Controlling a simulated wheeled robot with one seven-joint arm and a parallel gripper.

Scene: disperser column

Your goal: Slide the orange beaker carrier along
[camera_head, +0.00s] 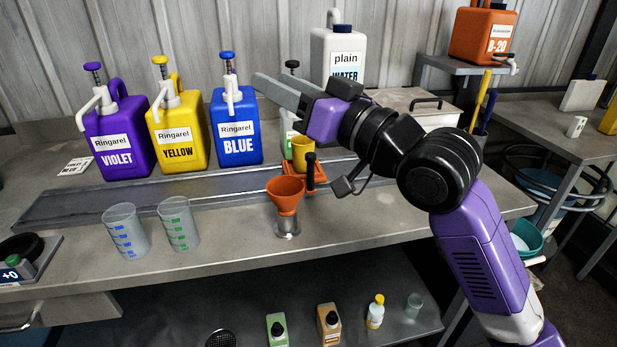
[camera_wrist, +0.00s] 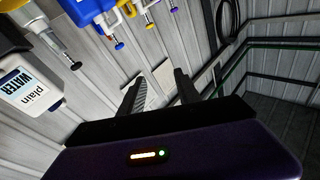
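The orange beaker carrier (camera_head: 318,169) sits on the rail (camera_head: 235,193) at the back of the bench in the head view, right of the blue jug. A yellow beaker (camera_head: 301,153) stands on it, and a black upright handle (camera_head: 310,172) rises at its front. The orange funnel (camera_head: 286,194) in front hides part of the carrier. My gripper (camera_head: 268,84) is raised above and behind the carrier, pointing left and apart from it. In the wrist view my gripper (camera_wrist: 160,76) has its fingers apart with nothing between them. The carrier does not show in the wrist view.
Violet (camera_head: 119,140), yellow (camera_head: 178,130) and blue (camera_head: 236,127) pump jugs stand behind the rail's left part. A white water jug (camera_head: 326,45) is behind my arm. Two clear beakers (camera_head: 126,232) (camera_head: 179,225) stand in front. The rail left of the carrier is clear.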

